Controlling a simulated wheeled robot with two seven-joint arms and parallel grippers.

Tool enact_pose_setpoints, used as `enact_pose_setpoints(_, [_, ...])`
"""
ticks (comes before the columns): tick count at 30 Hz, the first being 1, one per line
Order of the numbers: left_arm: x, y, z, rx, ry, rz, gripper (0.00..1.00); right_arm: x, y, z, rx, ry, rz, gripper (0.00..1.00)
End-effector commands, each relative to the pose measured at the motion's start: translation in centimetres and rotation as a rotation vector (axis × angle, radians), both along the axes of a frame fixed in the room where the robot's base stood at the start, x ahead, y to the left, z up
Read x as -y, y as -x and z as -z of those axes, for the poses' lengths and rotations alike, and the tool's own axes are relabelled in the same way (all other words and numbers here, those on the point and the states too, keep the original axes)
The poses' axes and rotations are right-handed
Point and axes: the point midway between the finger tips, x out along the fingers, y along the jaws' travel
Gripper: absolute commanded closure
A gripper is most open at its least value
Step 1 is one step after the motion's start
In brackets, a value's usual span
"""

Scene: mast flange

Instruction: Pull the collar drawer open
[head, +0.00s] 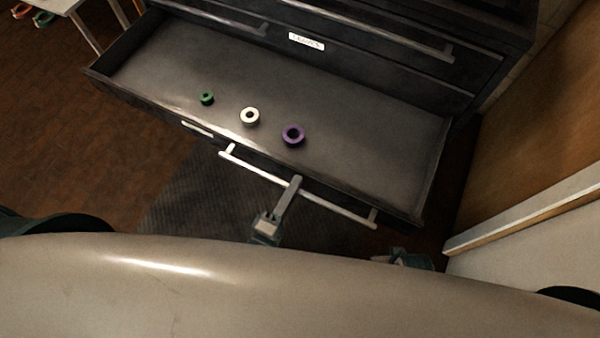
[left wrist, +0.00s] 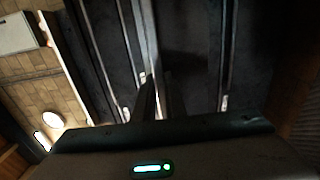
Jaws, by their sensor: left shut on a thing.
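The collar drawer (head: 380,130) stands pulled out from the dark cabinet in the head view. My right gripper cannot be made out clearly; a teal part (head: 405,258) shows at the lower right.
Above the open drawer is another drawer front with a label (head: 306,41) and a bar handle (head: 370,28). A wooden panel with a white edge (head: 525,210) stands close on the right. A dark ribbed mat (head: 190,205) lies below.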

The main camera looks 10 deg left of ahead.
Motion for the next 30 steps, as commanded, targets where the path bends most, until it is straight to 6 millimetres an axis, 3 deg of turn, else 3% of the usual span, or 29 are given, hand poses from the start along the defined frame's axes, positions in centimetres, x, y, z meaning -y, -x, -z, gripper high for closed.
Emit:
enact_pose_setpoints(5, [-0.33, 1.04, 0.07, -0.002, -0.002, 0.001, 1.00, 0.00, 0.05, 0.54, 0.000, -0.001, 0.000, 0.69])
enact_pose_setpoints(15, [-0.35, 1.16, 0.11, -0.002, -0.002, 0.001, 1.00, 0.00, 0.07, 0.65, -0.001, -0.001, 0.000, 0.69])
enact_pose_setpoints(16, [-0.35, 1.15, 0.11, -0.002, -0.002, 0.001, 0.87, 0.00, 0.07, 0.65, -0.001, -0.001, 0.000, 0.69])
enact_pose_setpoints(18, [-0.36, 1.14, 0.10, -0.002, -0.002, 0.001, 0.70, -0.01, 0.08, 0.66, -0.001, -0.001, -0.001, 0.69])
enact_pose_setpoints(30, [-0.42, 1.33, 0.07, -0.001, 0.000, 0.000, 0.70, -0.01, 0.09, 0.66, -0.002, 0.000, -0.001, 0.69])
